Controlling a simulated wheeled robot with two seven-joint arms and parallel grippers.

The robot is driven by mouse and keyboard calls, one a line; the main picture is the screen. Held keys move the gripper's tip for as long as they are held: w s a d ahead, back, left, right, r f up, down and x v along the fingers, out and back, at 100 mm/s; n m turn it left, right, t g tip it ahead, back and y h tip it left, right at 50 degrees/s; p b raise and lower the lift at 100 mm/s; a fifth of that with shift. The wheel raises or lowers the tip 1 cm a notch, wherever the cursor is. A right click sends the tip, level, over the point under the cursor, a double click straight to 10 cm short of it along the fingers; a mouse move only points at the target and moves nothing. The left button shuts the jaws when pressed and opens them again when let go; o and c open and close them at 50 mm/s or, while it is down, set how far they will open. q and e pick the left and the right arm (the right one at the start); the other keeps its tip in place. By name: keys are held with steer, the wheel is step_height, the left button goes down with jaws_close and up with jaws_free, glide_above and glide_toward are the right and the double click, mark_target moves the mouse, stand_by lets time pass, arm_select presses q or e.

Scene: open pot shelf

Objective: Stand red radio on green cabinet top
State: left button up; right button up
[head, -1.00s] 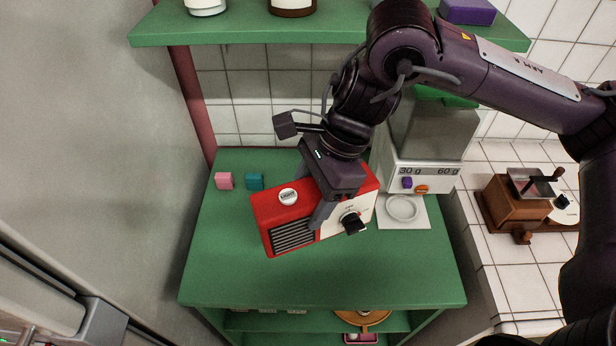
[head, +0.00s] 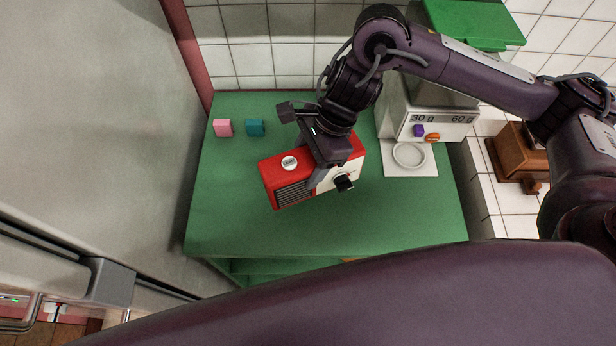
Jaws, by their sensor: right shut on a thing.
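My left gripper is not in view.
A white scale (head: 430,123) stands at the back right. A brown grinder (head: 511,155) is on the tiled counter. The cabinet top's front is clear.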

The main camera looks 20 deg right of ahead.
step_height(320, 180, down, 2)
steer(key=shift+f, duration=0.2)
steer(key=shift+f+p, duration=0.3)
steer(key=shift+f, duration=0.25)
steer(key=shift+f+p, duration=0.4)
steer(key=shift+f, duration=1.6)
steer(key=o, duration=1.5)
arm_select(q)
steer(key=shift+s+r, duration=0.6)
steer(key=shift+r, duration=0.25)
arm_select(e)
steer(key=shift+d+r, duration=0.15)
steer(key=shift+r, duration=0.15)
steer(key=b+v, duration=0.2)
steer(key=v, duration=0.8)
steer(key=shift+r, duration=0.3)
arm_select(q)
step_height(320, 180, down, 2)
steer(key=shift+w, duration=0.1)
arm_select(e)
steer(key=shift+s+d+r, duration=0.1)
steer(key=shift+d+r, duration=0.1)
steer(key=shift+r, duration=0.2)
